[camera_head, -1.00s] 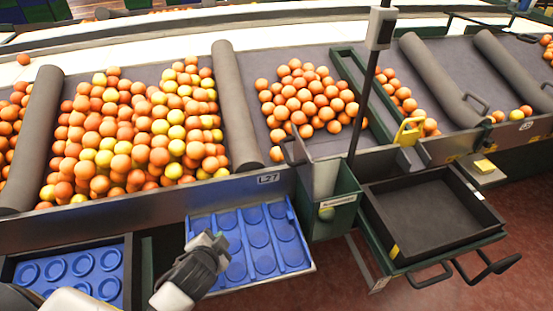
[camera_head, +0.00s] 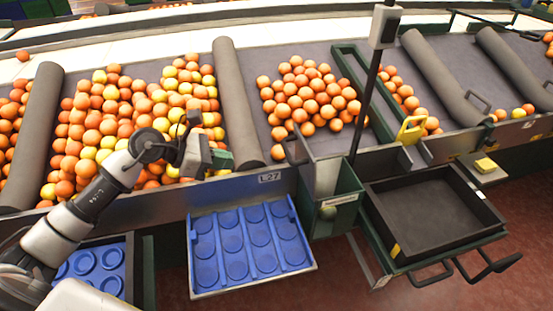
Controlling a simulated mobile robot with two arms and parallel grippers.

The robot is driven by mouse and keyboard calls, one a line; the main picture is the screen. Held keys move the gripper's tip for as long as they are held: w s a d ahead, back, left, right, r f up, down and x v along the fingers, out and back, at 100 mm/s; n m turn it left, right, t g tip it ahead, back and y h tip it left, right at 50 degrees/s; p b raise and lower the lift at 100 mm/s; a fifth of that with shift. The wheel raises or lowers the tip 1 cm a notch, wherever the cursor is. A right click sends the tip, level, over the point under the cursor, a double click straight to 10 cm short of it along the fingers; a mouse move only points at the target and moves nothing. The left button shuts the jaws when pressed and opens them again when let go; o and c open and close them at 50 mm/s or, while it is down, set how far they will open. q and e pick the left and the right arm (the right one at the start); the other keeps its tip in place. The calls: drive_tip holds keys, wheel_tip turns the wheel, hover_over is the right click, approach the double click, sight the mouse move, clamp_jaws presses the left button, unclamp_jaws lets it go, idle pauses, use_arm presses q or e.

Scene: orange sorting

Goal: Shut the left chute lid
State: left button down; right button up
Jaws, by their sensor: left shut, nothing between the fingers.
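A green chute box (camera_head: 345,212) with a pale label stands at the front edge of the belt, right of the blue tray. Its top looks open, with a pale inner panel (camera_head: 325,178) showing. A grey flap with a dark handle (camera_head: 291,148) stands raised at its left rear; it looks like the left chute lid, though I cannot be sure. My left gripper (camera_head: 222,159) is shut and empty. It hangs over the belt's front edge by the oranges, left of the flap and apart from it. My right gripper is out of view.
Many oranges (camera_head: 120,125) lie left of a dark roller (camera_head: 237,105); another heap (camera_head: 308,95) lies right of it. A blue moulded tray (camera_head: 248,245) sits below the belt. A dark drawer (camera_head: 425,215) and a thin black post (camera_head: 368,90) stand right of the chute.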

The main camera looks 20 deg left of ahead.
sight(295, 164)
use_arm(q)
drive_tip(key=r+p+x, duration=0.1)
drive_tip(key=p+x, duration=0.1)
drive_tip(key=x, duration=0.4)
drive_tip(key=d+r+p+x, duration=0.1)
drive_tip(key=p+x, duration=0.1)
drive_tip(key=x, duration=0.4)
drive_tip(key=shift+w+d+r+p, duration=0.25)
drive_tip(key=shift+w+p, duration=0.05)
drive_tip(key=shift+w, duration=0.2)
